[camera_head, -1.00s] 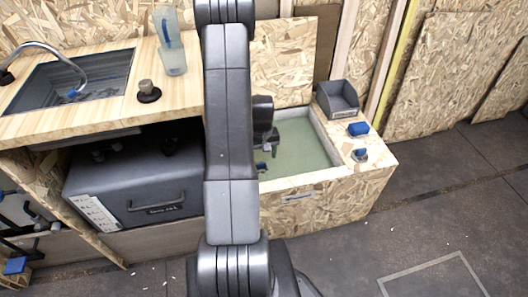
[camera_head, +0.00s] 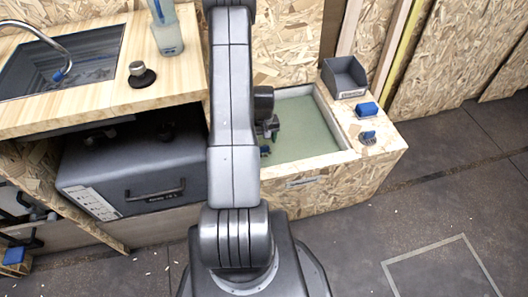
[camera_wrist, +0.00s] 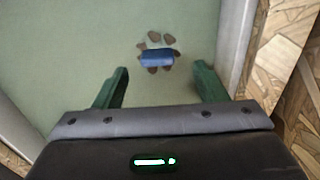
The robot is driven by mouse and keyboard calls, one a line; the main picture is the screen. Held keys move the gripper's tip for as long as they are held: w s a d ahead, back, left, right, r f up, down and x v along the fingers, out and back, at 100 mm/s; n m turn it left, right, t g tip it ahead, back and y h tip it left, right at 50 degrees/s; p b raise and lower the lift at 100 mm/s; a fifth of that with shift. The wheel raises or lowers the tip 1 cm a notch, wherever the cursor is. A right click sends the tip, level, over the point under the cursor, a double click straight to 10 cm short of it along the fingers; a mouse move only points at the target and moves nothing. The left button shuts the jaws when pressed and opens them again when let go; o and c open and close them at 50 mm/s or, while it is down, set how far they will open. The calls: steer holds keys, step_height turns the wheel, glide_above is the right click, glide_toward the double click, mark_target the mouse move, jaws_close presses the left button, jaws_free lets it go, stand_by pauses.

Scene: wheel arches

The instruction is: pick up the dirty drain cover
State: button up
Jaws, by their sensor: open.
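The dirty drain cover, a blue grip piece with brown patches around it (camera_wrist: 157,58), lies on the pale green floor of the basin (camera_wrist: 60,50). In the wrist view it is beyond the gap between my fingertips, slightly left of its middle. My gripper (camera_wrist: 161,72) has two green fingers standing apart with nothing between them. In the head view my gripper (camera_head: 270,129) hangs inside the basin near its left side.
The basin's wall (camera_wrist: 236,45) is close to the right of my gripper. On the ledge stand a dark grey bin (camera_head: 345,78), a blue block (camera_head: 367,109) and a small blue-topped piece (camera_head: 368,137). A wooden counter with a sink (camera_head: 62,65) is at left.

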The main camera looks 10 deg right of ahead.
mark_target(264, 147)
step_height(264, 147, down, 5)
steer(key=shift+d+f+b, duration=0.1)
steer(key=shift+d+b, duration=0.05)
steer(key=shift+b, duration=0.3)
steer(key=shift+c, duration=0.4)
steer(key=c, duration=1)
